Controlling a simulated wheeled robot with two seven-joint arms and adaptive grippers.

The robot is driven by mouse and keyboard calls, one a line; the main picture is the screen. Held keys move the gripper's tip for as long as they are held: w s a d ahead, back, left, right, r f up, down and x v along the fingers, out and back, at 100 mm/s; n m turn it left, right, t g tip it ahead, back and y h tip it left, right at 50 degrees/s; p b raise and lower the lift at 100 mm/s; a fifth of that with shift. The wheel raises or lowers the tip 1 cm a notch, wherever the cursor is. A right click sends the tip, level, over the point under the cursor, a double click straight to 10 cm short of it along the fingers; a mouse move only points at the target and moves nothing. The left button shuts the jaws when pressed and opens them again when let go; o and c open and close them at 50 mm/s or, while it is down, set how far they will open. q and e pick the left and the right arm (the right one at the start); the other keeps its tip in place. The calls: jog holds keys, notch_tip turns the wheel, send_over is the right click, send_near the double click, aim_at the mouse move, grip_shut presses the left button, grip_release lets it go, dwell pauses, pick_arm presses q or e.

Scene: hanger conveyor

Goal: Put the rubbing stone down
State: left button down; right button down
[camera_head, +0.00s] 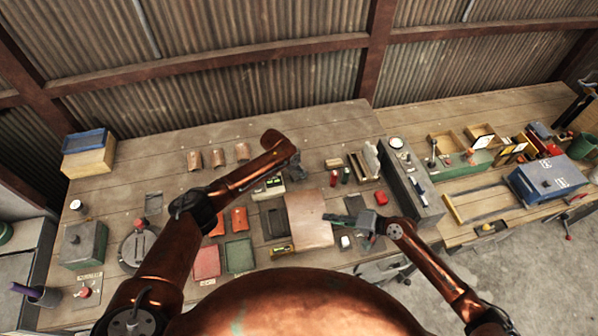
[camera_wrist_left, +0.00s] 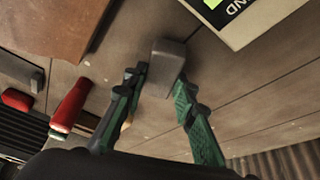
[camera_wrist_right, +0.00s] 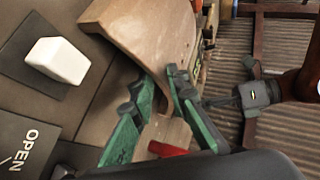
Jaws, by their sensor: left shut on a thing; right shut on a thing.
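A small grey block, which looks like the rubbing stone (camera_wrist_left: 168,58), sits between the fingertips of my left gripper (camera_wrist_left: 160,88) in the left wrist view. That gripper is shut on it, over the far middle of the bench; whether the stone touches the wood I cannot tell. In the head view the left gripper (camera_head: 290,165) hides most of the stone. My right gripper (camera_wrist_right: 158,88) is shut on the edge of a curved brown sheet (camera_wrist_right: 150,25). The sheet (camera_head: 310,222) also shows in the head view, left of the right gripper (camera_head: 345,220).
A pale box with a green display (camera_head: 268,190) stands close to the left gripper. A red cylinder (camera_wrist_left: 70,105) and a red block (camera_head: 381,198) lie nearby. A white block (camera_wrist_right: 58,60) sits on a dark pad near an OPEN label. Bare bench (camera_head: 300,130) shows behind the left gripper.

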pick_arm(q)
jog(key=shift+f, duration=0.3)
jog(key=shift+f, duration=0.15)
jog(key=c, duration=1.6)
grip_release()
jog(key=v, duration=1.2)
jog(key=shift+a, duration=0.1)
jog(key=shift+o, duration=0.4)
